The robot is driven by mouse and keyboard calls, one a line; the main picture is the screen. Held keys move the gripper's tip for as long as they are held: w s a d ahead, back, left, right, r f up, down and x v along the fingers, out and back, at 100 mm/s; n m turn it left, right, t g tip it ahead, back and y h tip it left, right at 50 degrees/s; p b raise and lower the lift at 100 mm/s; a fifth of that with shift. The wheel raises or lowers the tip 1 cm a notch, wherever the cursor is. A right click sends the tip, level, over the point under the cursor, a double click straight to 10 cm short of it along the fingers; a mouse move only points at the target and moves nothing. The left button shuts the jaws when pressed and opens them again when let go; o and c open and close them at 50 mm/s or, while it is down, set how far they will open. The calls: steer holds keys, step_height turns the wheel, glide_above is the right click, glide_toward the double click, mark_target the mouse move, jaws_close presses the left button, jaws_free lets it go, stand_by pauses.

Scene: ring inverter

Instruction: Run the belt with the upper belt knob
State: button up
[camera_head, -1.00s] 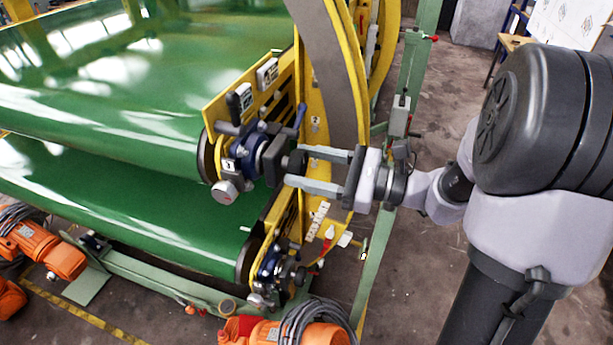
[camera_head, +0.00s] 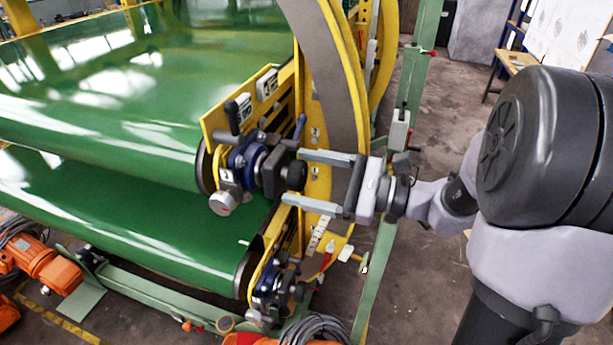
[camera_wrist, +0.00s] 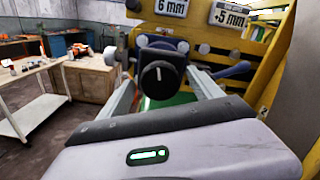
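The upper belt knob (camera_head: 293,175) is a round black knob on the blue and grey unit at the end of the upper green roll. It also shows in the wrist view (camera_wrist: 158,78), with a white line on its face pointing up. My gripper (camera_head: 291,177) is open, its two grey fingers reaching to either side of the knob. In the wrist view the knob lies between the fingers, with a gap on both sides. The upper green belt (camera_head: 110,120) fills the left of the head view. I cannot tell whether it runs.
A lower black knob (camera_head: 299,292) sits on a similar unit below. Yellow plates and a curved grey ring (camera_head: 335,75) stand close behind my gripper. A blue lever (camera_wrist: 232,70) lies just right of the knob in the wrist view. Orange motors (camera_head: 45,262) are at lower left.

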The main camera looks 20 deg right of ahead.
stand_by(0.4)
steer(key=v, duration=1.7)
steer(key=shift+d+p, duration=0.15)
steer(key=shift+p, duration=0.3)
steer(key=shift+s, duration=0.1)
steer(key=s+a+f+n+g+h+b, duration=0.2)
steer(key=s+a+f+n+h+b, duration=0.2)
steer(key=a+f+n+h+b, duration=0.2)
steer(key=s+a+f+n+g+h+b, duration=0.2)
steer(key=s+a+f+n+h+b, duration=0.2)
steer(key=a+f+n, duration=0.6)
steer(key=a+f+h+b, duration=0.1)
steer(key=a+h+b, duration=0.1)
steer(key=a+b, duration=0.1)
steer(key=shift+f+g+h, duration=0.2)
steer(key=shift+g+h, duration=0.1)
steer(key=shift+g, duration=0.1)
